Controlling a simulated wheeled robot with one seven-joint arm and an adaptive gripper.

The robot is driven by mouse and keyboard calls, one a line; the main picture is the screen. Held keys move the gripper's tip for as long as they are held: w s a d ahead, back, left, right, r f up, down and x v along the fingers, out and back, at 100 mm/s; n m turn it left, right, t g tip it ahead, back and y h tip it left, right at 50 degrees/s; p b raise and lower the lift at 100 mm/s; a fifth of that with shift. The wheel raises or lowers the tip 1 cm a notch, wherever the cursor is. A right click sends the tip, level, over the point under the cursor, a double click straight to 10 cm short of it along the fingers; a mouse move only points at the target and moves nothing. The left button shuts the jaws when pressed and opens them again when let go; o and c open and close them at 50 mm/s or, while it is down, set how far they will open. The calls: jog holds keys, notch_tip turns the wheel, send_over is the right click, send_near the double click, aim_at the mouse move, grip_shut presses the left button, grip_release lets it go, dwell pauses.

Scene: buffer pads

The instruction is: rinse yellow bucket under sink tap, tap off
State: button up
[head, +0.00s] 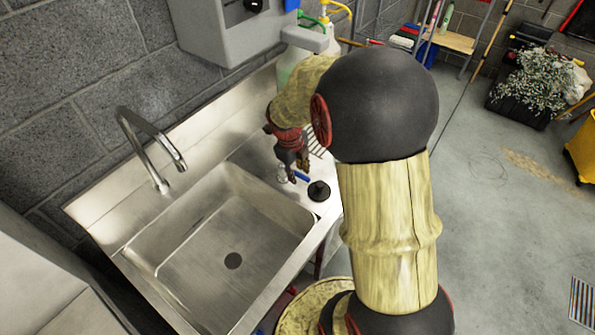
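The steel sink basin (205,250) is empty, with a dark drain at its bottom. The curved metal tap (150,135) stands at the basin's back left edge, and no water shows from its spout. My gripper (293,172) points down over the drainboard to the right of the basin. My arm partly hides it, and whether its fingers are apart or closed is unclear. A yellow bucket-like container (582,148) stands on the floor at the far right, cut off by the frame edge. No yellow bucket shows in the sink.
A black round plug-like item (318,191) and a small blue item (301,177) lie on the drainboard by my gripper. A jug (288,62) stands behind, below a grey wall box (225,30). A plant in a dark container (535,80) stands farther back. Floor between is clear.

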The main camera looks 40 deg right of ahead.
jog(key=shift+r, duration=0.1)
notch_tip(320, 180, up, 12)
jog(key=a, duration=0.2)
jog(key=shift+s+a+f, duration=0.15)
jog(key=shift+s+f, duration=0.05)
jog(key=shift+s, duration=0.05)
dwell(0.6)
jog(key=s+a+r+n+t, duration=0.1)
jog(key=s+a+r+n, duration=0.2)
jog(key=a+n, duration=0.4)
jog(key=s+a+r+n+t+y, duration=0.1)
jog(key=s+a+n, duration=0.5)
jog(key=n, duration=0.9)
jog(key=s+a+r+n+t+y, duration=0.1)
jog(key=s+a+r+n+t, duration=0.2)
jog(key=n, duration=0.8)
jog(key=s+a+r, duration=0.2)
jog(key=a, duration=0.2)
jog(key=shift+a+n, duration=0.3)
